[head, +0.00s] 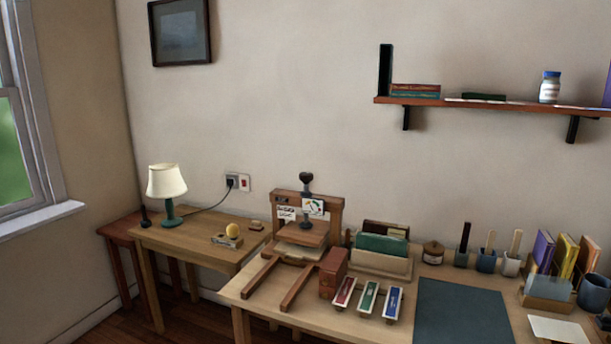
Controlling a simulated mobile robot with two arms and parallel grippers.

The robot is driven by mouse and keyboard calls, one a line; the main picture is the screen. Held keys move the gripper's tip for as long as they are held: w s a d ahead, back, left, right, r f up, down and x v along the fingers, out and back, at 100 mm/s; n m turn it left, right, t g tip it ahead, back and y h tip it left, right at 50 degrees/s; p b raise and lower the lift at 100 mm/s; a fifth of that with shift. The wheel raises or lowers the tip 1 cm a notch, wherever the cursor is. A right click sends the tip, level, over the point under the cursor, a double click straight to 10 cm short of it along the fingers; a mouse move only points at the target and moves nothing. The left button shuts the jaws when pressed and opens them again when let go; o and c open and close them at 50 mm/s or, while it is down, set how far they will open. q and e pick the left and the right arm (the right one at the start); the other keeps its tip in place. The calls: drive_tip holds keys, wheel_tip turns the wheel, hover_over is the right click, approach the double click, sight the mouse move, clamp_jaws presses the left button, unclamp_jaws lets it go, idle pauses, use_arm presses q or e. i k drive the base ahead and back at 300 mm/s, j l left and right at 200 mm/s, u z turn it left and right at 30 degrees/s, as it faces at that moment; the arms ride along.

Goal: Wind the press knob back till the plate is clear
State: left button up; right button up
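A wooden book press (335,222) stands at the left part of the main table in the head view. Its dark press knob (306,178) sits on a screw above the top beam. The wooden press plate (302,235) is under the beam, just above a pale flat item (298,250) on the press bed. I cannot tell whether the plate touches that item. Two small cards hang on the beam. Neither of my grippers is in view, and nothing is at the knob.
Two wooden rails (298,290) stick out in front of the press. A red-brown block (333,270), three coloured labelled pieces (368,299) and a green file holder (382,248) stand close right. A dark mat (460,312) lies further right. A lamp (168,190) stands on the side table.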

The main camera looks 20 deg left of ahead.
sight(306, 177)
drive_tip(key=j+z, duration=0.1)
drive_tip(key=z, duration=0.25)
drive_tip(key=j+z, duration=0.3)
drive_tip(key=j, duration=0.2)
drive_tip(key=k+j+z, duration=0.25)
drive_tip(key=j, duration=0.2)
drive_tip(key=j+z, duration=0.3)
drive_tip(key=j, duration=0.2)
